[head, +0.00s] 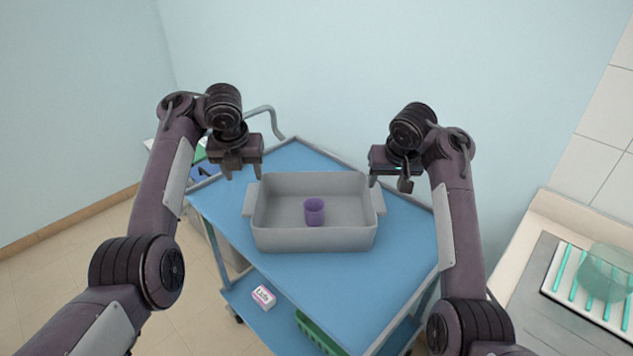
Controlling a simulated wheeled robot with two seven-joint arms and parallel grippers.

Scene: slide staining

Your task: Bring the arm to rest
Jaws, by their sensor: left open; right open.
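My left gripper (243,174) is open and empty, pointing down above the blue cart by the upper left corner of the grey tub. My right gripper (388,183) is open and empty, near the tub's upper right corner. Both look apart from the tub, though their exact height is hard to tell. The grey tub (315,240) has two side handles and sits on the cart top. A purple cup (314,211) stands inside it, near the middle.
The blue cart (220,208) has a lower shelf with a small white box (263,297) and a green container (320,334). At right, a counter (560,208) holds a white rack with green strips (588,290) and a translucent round object (607,272). A pale blue wall stands behind.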

